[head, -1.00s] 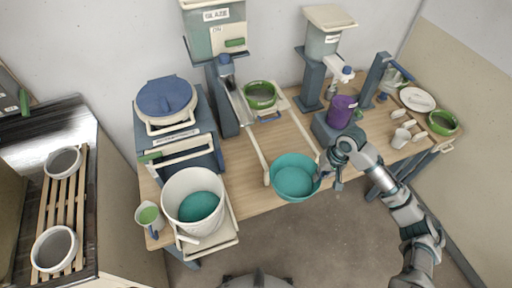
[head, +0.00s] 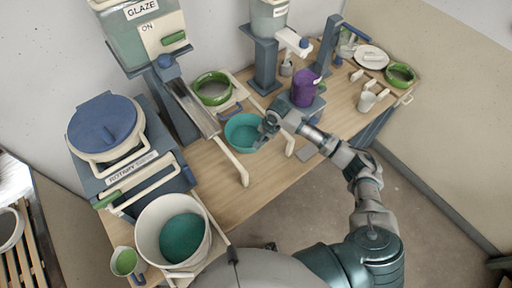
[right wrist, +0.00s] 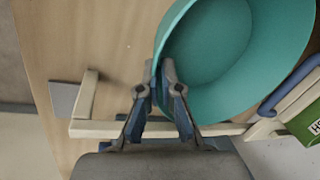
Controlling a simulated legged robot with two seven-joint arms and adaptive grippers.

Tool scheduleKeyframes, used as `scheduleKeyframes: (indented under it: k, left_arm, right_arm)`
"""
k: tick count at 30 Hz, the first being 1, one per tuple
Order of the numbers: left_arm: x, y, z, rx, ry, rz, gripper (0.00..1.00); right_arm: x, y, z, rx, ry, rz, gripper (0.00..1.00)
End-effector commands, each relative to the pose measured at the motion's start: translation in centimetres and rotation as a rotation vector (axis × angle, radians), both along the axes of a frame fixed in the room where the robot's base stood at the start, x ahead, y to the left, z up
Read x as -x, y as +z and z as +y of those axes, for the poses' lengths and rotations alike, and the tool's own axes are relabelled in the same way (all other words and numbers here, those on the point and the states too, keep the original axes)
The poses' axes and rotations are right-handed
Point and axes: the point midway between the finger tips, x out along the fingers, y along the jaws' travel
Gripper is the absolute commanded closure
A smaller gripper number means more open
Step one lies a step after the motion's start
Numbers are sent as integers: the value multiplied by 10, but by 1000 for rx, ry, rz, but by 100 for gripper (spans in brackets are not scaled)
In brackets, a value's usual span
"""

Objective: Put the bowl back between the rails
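The teal bowl (head: 241,135) is upright at the table's front half, between the left cream rail (head: 229,160) and the right cream rail (head: 290,146). My right gripper (head: 267,127) is at its right side. In the right wrist view the bowl (right wrist: 225,60) fills the upper right, and my right gripper (right wrist: 158,75) has its fingers closed on either side of its rim. One cream rail (right wrist: 100,129) runs below the bowl there. I cannot tell whether the bowl's base touches the table. My left gripper is not in view.
A green bowl (head: 212,88) sits behind the teal bowl. A purple container (head: 304,89) stands to the right, close to my right arm. A large white bucket (head: 150,225) with teal glaze and a jug (head: 125,263) stand front left. Bare table lies in front of the rails.

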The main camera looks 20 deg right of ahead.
Motion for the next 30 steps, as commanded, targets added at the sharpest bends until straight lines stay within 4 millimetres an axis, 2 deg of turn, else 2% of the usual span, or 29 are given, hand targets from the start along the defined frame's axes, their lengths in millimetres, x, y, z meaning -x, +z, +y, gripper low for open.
scheduleKeyframes:
  k: [3, 8, 14, 24, 27, 28, 30]
  left_arm:
    - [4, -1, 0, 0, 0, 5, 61]
    - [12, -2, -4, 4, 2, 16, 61]
    - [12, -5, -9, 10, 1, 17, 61]
    - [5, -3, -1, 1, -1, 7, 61]
    - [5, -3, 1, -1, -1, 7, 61]
    - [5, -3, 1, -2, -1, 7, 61]
    - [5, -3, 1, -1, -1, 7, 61]
  right_arm:
    - [0, -18, -1, 1, 0, 0, 100]
    - [-1, -31, 2, 5, 2, 1, 100]
    - [-1, -59, 5, 7, 4, 3, 100]
    - [0, -63, 2, 3, 4, 2, 100]
    - [-1, -63, 1, 3, 4, 2, 72]
    - [-1, -63, 1, 3, 4, 2, 69]
    - [-1, -63, 1, 3, 4, 2, 69]
